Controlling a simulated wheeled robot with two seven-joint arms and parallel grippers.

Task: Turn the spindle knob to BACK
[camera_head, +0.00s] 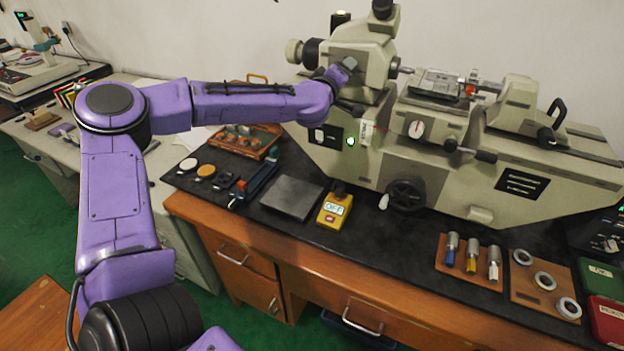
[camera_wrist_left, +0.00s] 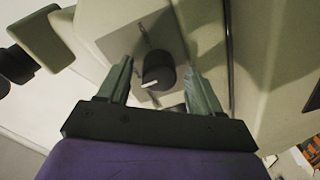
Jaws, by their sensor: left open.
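The spindle knob (camera_wrist_left: 158,70) is a round black knob with a white pointer mark, set on a pale plate (camera_wrist_left: 140,38) with small dark marks too blurred to read. In the left wrist view its pointer lies toward the lower left. My left gripper (camera_wrist_left: 160,82) is open, with one finger to each side of the knob and gaps between fingers and knob. In the head view my left gripper (camera_head: 347,70) is at the front of the beige machine's headstock (camera_head: 372,52), and I cannot make out the knob there. My right gripper is out of view.
The machine (camera_head: 440,165) stands on a black bench top (camera_head: 395,235). A yellow handheld meter (camera_head: 334,209), a grey plate (camera_head: 292,197) and a wooden tray of small parts (camera_head: 245,140) lie nearby. Ring and plug gauges sit on boards at right (camera_head: 546,290). Handwheel and levers project from the machine's front.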

